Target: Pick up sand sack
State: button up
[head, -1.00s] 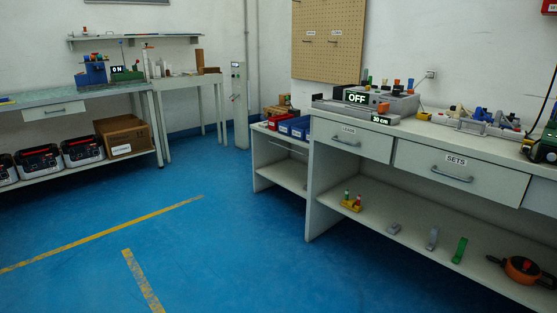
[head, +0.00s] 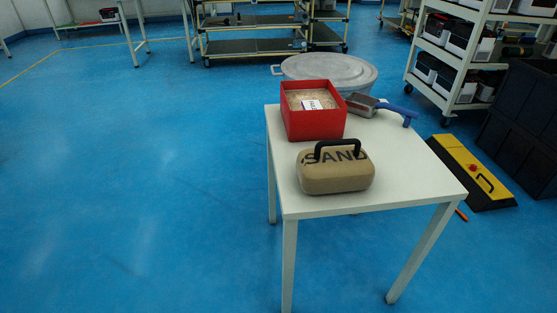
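The sand sack (head: 336,176) is a tan, rounded bag with dark "SAND" lettering and a black handle (head: 340,148) on top. It lies near the front edge of a small white table (head: 410,187) in the head view. Nothing covers it, though its handle crosses part of the lettering. My gripper is not in view.
A red box (head: 313,124) of grainy tan material stands behind the sack. A metal scoop with a blue handle (head: 398,109) lies beside it. A round grey lid (head: 330,72) is behind the table. A yellow-black block (head: 468,170) is on the floor at right. Floor at left is clear.

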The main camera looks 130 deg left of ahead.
aim_at(328, 169)
jog(key=u, duration=0.85)
jog(key=i, duration=1.05)
jog(key=u, duration=3.85)
jog(key=i, duration=1)
